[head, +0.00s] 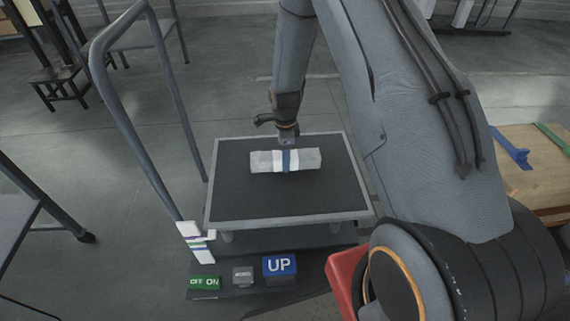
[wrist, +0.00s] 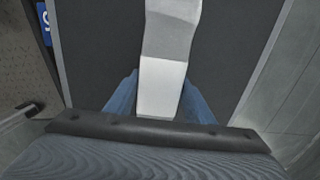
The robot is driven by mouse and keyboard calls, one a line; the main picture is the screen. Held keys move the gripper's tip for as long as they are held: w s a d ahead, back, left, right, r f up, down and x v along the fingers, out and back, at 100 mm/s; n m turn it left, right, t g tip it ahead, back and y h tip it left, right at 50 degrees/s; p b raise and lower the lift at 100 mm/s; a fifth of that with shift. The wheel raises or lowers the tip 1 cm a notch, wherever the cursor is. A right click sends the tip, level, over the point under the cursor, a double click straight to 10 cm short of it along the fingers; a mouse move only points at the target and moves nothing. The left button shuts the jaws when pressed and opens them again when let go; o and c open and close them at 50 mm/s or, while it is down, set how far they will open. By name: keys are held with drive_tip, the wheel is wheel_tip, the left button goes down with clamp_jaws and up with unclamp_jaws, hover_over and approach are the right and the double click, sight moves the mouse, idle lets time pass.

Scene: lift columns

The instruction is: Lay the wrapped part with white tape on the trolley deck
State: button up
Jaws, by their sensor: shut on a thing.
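The wrapped part (head: 305,160) is a grey, oblong bundle with a white tape band around its middle. My gripper (head: 287,159) comes down on it from above, with a blue finger across the near side beside the tape. In the wrist view the part (wrist: 170,40) runs up from between the two blue fingers of my gripper (wrist: 160,98), which is shut on it at the white tape. The part lies level over the trolley deck (head: 240,198), a dark mat with a pale grey rim. I cannot tell whether it touches the mat. The deck (wrist: 235,50) also fills most of the wrist view.
The trolley's tubular handle (head: 128,125) rises at the left of the deck. A blue UP pedal (head: 279,268) and a green OFF ON pedal (head: 204,283) are at its front. A wooden surface with blue and green pieces (head: 530,165) is at the right. The deck around the part is clear.

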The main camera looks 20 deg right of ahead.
drive_tip(key=shift+f, duration=1.45)
drive_tip(key=shift+f, duration=0.15)
drive_tip(key=o, duration=1.5)
